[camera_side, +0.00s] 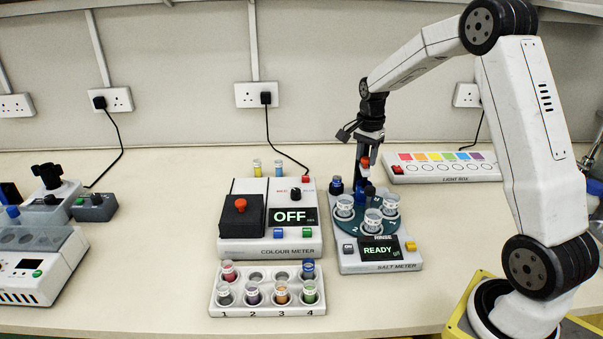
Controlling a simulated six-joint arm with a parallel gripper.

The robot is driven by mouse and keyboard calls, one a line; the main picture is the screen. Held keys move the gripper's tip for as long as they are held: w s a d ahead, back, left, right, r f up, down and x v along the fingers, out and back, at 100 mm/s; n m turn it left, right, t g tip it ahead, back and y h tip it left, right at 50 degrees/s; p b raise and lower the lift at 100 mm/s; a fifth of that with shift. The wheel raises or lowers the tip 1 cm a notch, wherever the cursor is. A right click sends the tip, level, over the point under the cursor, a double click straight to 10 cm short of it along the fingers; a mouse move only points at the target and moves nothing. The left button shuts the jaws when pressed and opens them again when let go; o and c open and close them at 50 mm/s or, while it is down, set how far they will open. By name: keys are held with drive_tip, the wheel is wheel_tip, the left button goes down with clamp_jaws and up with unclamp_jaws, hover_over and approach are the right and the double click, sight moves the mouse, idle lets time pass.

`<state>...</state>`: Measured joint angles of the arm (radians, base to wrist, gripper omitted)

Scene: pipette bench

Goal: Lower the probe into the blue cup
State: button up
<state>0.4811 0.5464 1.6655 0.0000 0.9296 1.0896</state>
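The salt meter (350,261) stands right of centre and its screen reads READY. On it is a round blue-green plate (357,222) bearing several clear, pale-rimmed cups; the front cup (373,221) is by a RINSE label. I cannot tell which cup holds blue. A dark upright part with a red top (365,163), perhaps the probe, stands over the back of the plate. A dark blue knob or cap (336,186) is left of it. My gripper (365,150) points down at the upright part, overlapping it; its fingers are too small to tell whether they grip it.
The colour meter (270,248), reading OFF, stands close on the left, with a rack (267,311) of coloured vials in front. The light box (443,179) lies behind right. Another instrument (37,262) is far left. The bench front right of the salt meter is clear.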

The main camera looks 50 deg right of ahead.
clamp_jaws()
idle(1.1)
